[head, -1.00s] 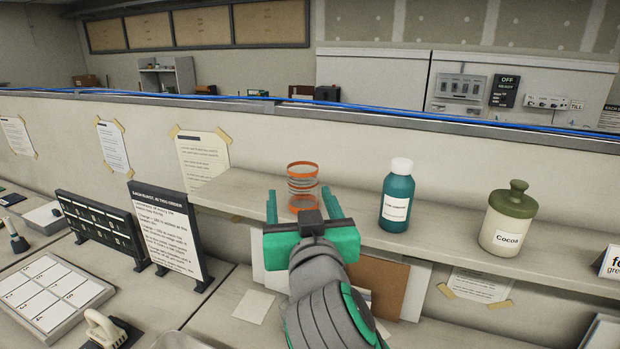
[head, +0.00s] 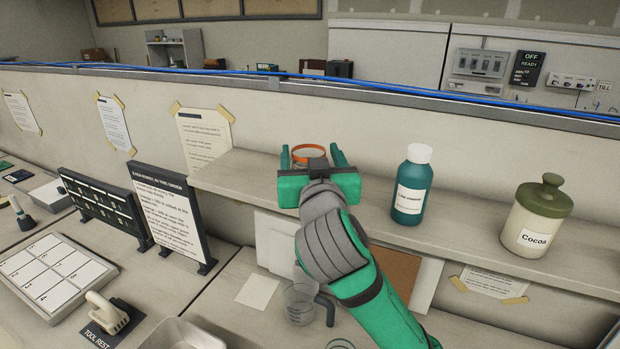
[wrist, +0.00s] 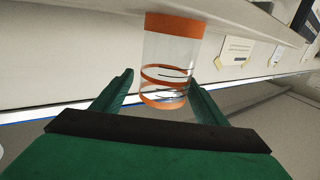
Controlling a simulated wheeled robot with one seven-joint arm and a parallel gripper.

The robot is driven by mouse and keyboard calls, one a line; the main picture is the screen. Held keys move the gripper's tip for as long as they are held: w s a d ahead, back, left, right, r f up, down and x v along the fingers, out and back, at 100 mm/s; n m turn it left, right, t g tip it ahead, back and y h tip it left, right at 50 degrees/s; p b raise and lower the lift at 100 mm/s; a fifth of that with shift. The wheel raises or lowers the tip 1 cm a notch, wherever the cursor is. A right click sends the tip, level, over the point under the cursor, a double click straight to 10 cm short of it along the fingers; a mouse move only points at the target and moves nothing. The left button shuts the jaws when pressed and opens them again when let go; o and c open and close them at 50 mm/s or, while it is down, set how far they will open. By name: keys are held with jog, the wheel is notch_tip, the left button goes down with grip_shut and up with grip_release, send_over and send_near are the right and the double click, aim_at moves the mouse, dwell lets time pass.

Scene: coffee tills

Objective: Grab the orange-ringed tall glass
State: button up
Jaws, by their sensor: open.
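The orange-ringed tall glass (head: 309,152) stands on the shelf; only its orange top shows above my gripper in the head view. In the wrist view the clear glass (wrist: 170,60) shows its orange bands and appears upside down. My gripper (head: 312,158) is open, with one green finger on each side of the glass in the head view. In the wrist view the finger tips (wrist: 162,80) reach toward the lower banded part of the glass, with gaps visible on both sides. I cannot tell exactly how deep the glass sits between the fingers.
On the same shelf (head: 460,243), a teal bottle with a white cap (head: 411,190) stands to the right, then a cocoa jar (head: 538,218). A notice board (head: 170,215) stands lower left. A clear jug (head: 302,302) is on the counter below my arm.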

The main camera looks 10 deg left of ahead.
aim_at(307, 149)
jog(key=shift+a+x, duration=0.15)
jog(key=shift+x, duration=0.8)
jog(key=shift+a+x, duration=0.2)
jog(key=shift+x, duration=0.7)
jog(key=shift+s, duration=0.1)
jog(key=shift+d, duration=0.1)
jog(key=shift+c, duration=0.7)
jog(key=c, duration=1.4)
